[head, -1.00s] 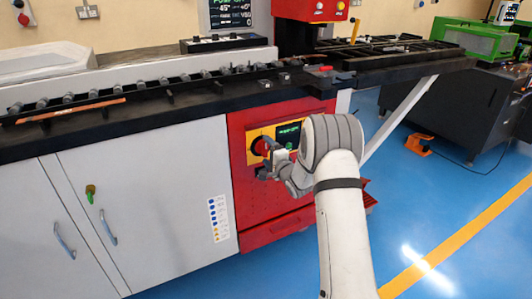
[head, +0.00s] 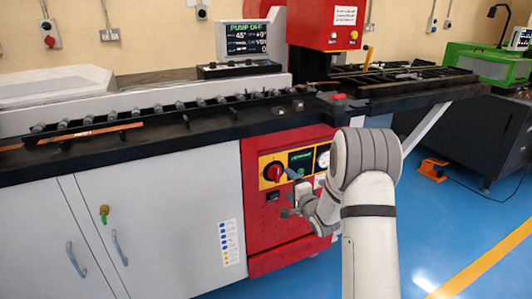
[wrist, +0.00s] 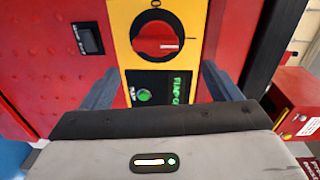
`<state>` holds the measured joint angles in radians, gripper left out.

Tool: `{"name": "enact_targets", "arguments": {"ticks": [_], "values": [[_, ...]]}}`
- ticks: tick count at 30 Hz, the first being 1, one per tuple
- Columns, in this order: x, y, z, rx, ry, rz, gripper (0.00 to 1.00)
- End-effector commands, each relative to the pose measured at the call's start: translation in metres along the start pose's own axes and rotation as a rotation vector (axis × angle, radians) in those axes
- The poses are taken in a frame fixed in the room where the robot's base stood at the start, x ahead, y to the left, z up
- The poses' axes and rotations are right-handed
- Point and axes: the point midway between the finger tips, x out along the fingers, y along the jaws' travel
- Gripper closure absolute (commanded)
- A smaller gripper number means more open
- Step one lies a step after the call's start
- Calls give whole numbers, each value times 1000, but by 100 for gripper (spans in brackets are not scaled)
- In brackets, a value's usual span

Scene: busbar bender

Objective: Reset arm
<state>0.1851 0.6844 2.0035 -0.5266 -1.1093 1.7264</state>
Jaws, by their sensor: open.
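My gripper (head: 291,193) is in front of the red cabinet panel, below and a little right of the red rotary knob (head: 273,172). In the wrist view its two dark fingers (wrist: 160,90) are apart with nothing between them. The red knob (wrist: 158,38) sits on a yellow plate beyond the fingertips, apart from them, its white mark pointing right. A small display with green text and a green button (wrist: 144,95) is below it, partly hidden by my gripper. My arm is bent, with its elbow at the right of the panel.
The black bench top with a roller rail and a copper bar (head: 92,134) runs above the panel. A screen (head: 249,39) reads PUMP OFF. A red press (head: 328,28) stands behind. An orange foot pedal (head: 433,169) lies on the open blue floor at right.

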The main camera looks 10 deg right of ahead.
Motion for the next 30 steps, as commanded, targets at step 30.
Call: {"name": "enact_targets", "arguments": {"ticks": [30], "values": [[-372,-247,110,-1050,-652,1090,16]]}}
